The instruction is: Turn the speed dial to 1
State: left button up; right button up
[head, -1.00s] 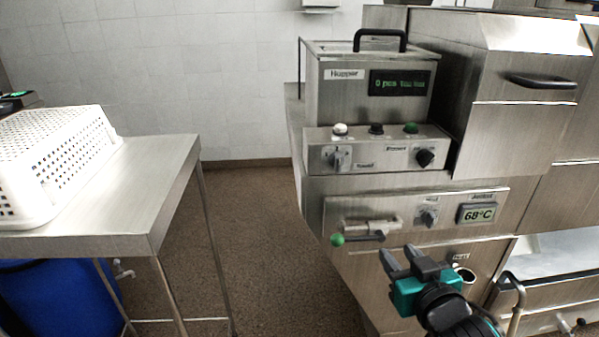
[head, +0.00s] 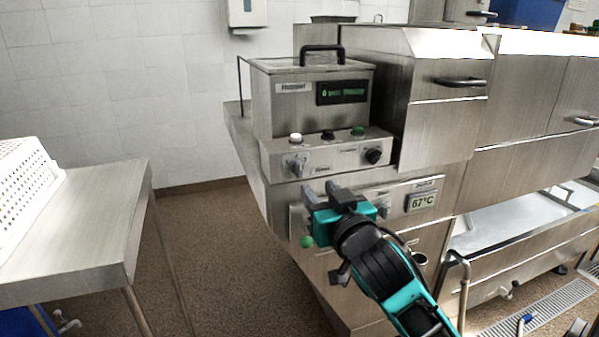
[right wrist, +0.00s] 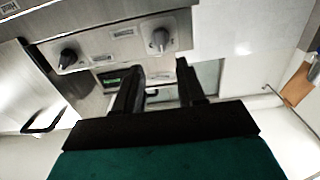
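The hopper's control panel (head: 330,152) carries a silver-grey dial (head: 296,166) at its left, with a label beside it that seems to read Speed, and a black dial (head: 374,156) at its right. The number the grey dial points at is too small to read. My right gripper (head: 322,190) is open and empty, below and slightly right of the grey dial, apart from it. In the right wrist view the picture is turned over: the grey dial (right wrist: 160,40) lies beyond the gap between the fingers (right wrist: 162,80), and the black dial (right wrist: 68,58) lies left. My left gripper is out of view.
White, black and green buttons (head: 328,136) top the panel. Below is a lower panel with a 67°C display (head: 422,201), a knob (head: 384,207) and a green-tipped lever (head: 307,241), partly hidden by my gripper. A steel table (head: 110,215) with a white basket (head: 22,185) stands left.

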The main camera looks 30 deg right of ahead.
aim_at(301, 170)
jog(key=x, duration=0.9)
jog(key=shift+w, duration=0.35)
grip_shut()
